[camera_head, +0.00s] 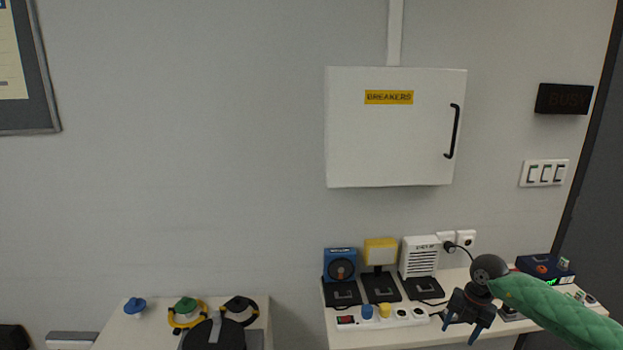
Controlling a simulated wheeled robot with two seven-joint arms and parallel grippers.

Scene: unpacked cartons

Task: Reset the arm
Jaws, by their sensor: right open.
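My right gripper (467,318) is at the lower right, with dark blue fingers pointing down and apart. It is open, and I see nothing between its fingers. It hangs in front of the right table (460,334), just right of a white power strip. My right arm, in a green quilted sleeve (555,308), comes in from the right edge. My left gripper is not in view.
The power strip (349,323) holds a blue and a yellow plug. Behind it stand a blue fan (341,254), a yellow lamp (380,249) and a white device (419,252). A closed breaker box (395,138) hangs above. The left table (112,328) holds round-topped items.

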